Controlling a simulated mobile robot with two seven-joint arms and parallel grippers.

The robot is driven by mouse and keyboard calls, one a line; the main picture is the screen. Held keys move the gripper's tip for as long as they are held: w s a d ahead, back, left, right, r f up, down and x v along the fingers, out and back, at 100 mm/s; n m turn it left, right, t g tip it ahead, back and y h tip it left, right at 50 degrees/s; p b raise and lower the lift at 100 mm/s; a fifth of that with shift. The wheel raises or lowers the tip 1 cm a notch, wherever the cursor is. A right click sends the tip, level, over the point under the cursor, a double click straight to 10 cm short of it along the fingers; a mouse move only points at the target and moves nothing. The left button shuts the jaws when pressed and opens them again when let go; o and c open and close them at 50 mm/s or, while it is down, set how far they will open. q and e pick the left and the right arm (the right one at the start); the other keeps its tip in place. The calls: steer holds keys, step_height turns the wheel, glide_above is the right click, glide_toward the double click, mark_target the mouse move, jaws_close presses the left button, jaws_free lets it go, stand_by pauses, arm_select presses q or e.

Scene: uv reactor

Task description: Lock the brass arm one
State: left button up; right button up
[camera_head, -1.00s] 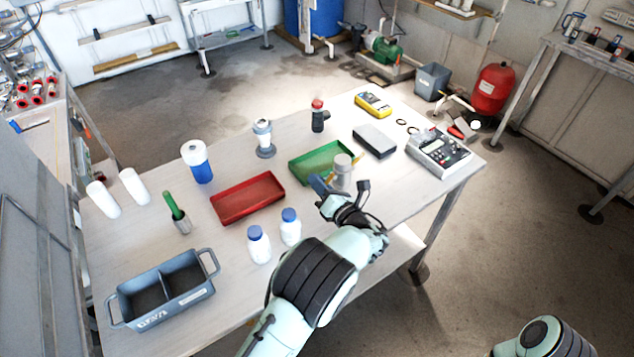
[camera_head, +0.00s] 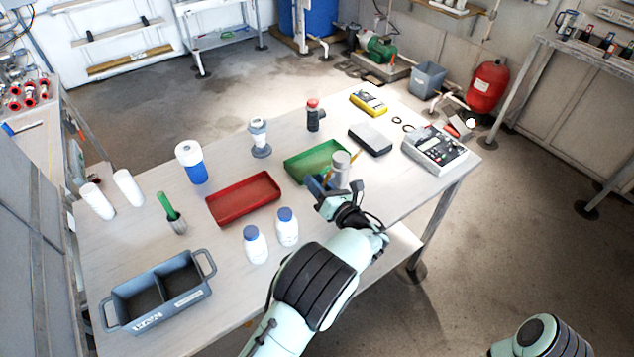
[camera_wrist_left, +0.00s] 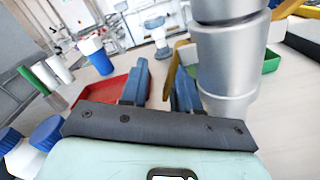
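A grey metal cylinder (camera_head: 340,172) stands upright on the table beside the green tray. It fills the upper right of the left wrist view (camera_wrist_left: 228,65). A thin brass arm (camera_wrist_left: 172,72) shows at the cylinder's left side in that view, partly behind a fingertip. Another brass-coloured piece (camera_wrist_left: 288,8) shows at its right. My left gripper (camera_wrist_left: 160,88) has its two blue fingers apart, just left of the cylinder. The brass arm lies close to the right finger; I cannot tell if they touch. In the head view the left gripper (camera_head: 318,186) is beside the cylinder. My right gripper is out of view.
A green tray (camera_head: 296,167) lies behind the cylinder and a red tray (camera_head: 226,214) to the left. Two blue-capped bottles (camera_head: 255,246) stand left of my arm. A grey case (camera_head: 371,139) and a meter box (camera_head: 433,149) lie to the right. The table's front right is clear.

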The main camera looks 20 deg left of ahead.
arm_select(q)
steer(key=v, duration=1.3)
steer(key=shift+b, duration=0.35)
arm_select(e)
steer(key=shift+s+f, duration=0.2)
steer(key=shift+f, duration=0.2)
arm_select(q)
steer(key=shift+o, duration=0.3)
